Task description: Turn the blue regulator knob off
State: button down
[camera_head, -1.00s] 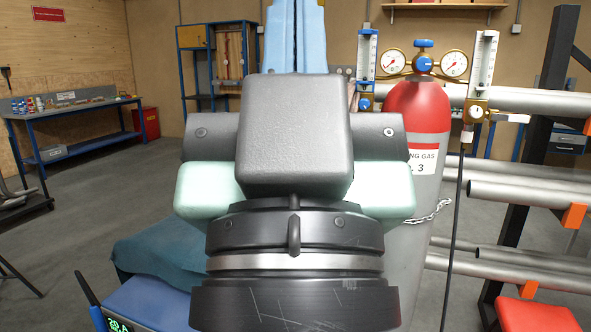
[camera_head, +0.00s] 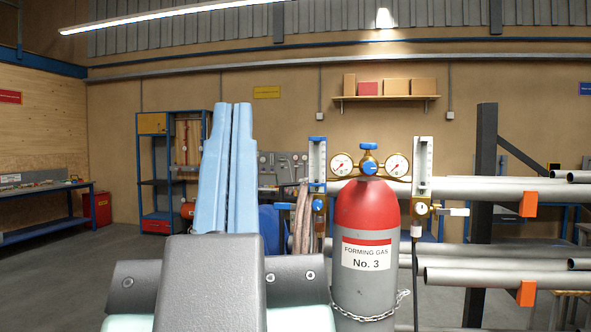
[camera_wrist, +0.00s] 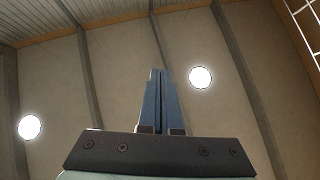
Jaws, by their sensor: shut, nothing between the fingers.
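A brass regulator with two round gauges sits on top of the red-shouldered forming gas cylinder (camera_head: 375,215). A round blue knob (camera_head: 369,167) is on the front of its middle, and a smaller blue handle (camera_head: 368,146) sits above that. Another blue knob (camera_head: 318,204) is at the foot of the left flow tube. Which way any knob is turned cannot be read. My gripper (camera_head: 233,106) points upward with its long blue fingers together, left of the cylinder and apart from it.
Flow tubes (camera_head: 317,160) stand at both sides of the gauges. A chain (camera_head: 372,314) crosses the cylinder. A rack with steel pipes (camera_head: 480,190) stands at the right. A blue bench (camera_head: 45,215) is at the far left, with open floor before it.

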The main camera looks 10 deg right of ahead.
aim_at(368, 167)
jog(key=i+l+u, duration=0.15)
jog(key=i, duration=0.3)
jog(key=i+l+u, duration=0.1)
jog(key=i+l, duration=0.25)
jog(key=i+l+u, duration=0.15)
jog(key=i+l, duration=0.15)
jog(key=i, duration=0.2)
